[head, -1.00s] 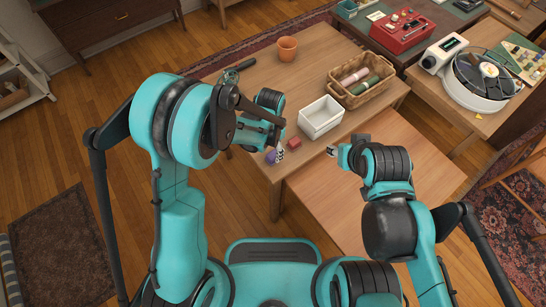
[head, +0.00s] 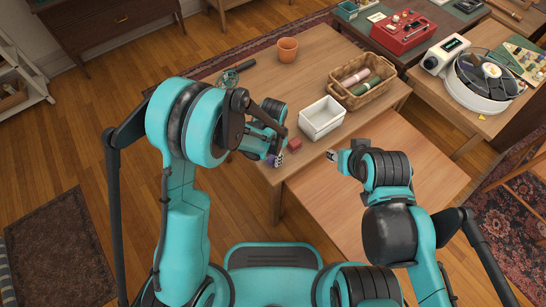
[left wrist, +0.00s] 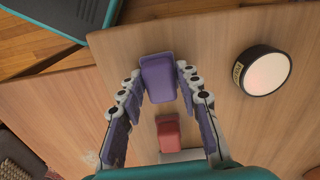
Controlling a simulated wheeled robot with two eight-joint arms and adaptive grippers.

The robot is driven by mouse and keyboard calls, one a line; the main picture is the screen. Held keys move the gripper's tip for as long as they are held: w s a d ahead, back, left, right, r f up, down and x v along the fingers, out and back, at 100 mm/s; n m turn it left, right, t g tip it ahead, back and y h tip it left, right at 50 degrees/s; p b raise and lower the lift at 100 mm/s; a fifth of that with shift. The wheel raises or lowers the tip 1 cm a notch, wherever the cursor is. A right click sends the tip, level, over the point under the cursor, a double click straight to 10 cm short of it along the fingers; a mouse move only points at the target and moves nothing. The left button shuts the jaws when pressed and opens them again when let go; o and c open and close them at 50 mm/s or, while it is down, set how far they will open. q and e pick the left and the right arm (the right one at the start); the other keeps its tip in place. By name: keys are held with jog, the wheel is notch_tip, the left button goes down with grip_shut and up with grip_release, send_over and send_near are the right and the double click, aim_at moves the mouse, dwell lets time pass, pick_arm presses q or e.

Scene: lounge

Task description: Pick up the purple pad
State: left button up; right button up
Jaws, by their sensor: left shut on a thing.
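The purple pad (left wrist: 158,78) is a small block with rounded edges. In the left wrist view it sits between the fingertips of my left gripper (left wrist: 157,84), which is shut on it. In the head view only a bit of the pad (head: 271,160) shows beside my left gripper (head: 278,158), over the near left corner of the wooden table. I cannot tell whether the pad still touches the table. My right gripper (head: 332,156) hangs over the nearer table, away from the pad; its fingers are too small to read.
A red block (head: 295,144) lies close to the pad, also in the left wrist view (left wrist: 168,133). A white box (head: 320,127) and a wicker basket (head: 358,98) stand beyond it. A round black-rimmed disc (left wrist: 263,70) lies beside the pad. The nearer table (head: 390,215) looks bare.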

pick_arm(q)
jog(key=shift+r, duration=0.1)
notch_tip(320, 180, up, 4)
jog(key=shift+r+p, duration=0.1)
jog(key=shift+p, duration=1.05)
jog(key=d+r+p, duration=0.3)
jog(key=d+r, duration=0.3)
jog(key=d, duration=0.5)
jog(key=shift+s+d+r+p, duration=0.3)
jog(key=shift+s+d+p, duration=0.05)
jog(key=shift+s, duration=0.1)
